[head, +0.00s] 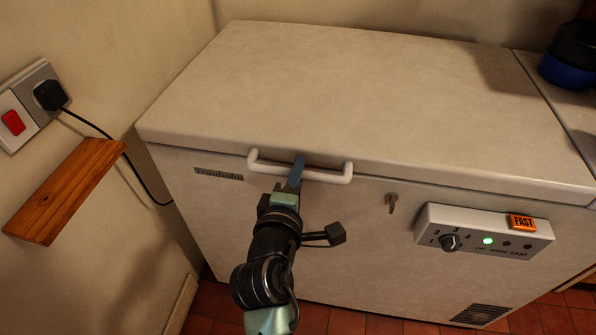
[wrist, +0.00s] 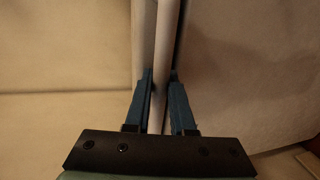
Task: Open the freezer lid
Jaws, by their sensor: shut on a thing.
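The white chest freezer's lid (head: 380,90) lies flat on the freezer body (head: 330,230) in the head view; I see no clear gap under its front edge. A white bar handle (head: 325,177) sits at the front edge of the lid. My gripper (head: 296,174) is at the middle of this handle, its blue fingers shut on the bar. In the wrist view, the fingers of my gripper (wrist: 158,100) stand on either side of the pale handle bar (wrist: 145,45). The fingertips are partly hidden in the head view.
A control box (head: 485,232) with a dial and green light juts from the freezer front, right of a key (head: 391,202). A wooden wall shelf (head: 65,190) and a plugged socket (head: 35,100) are at left. A dark blue object (head: 572,60) stands at the far right.

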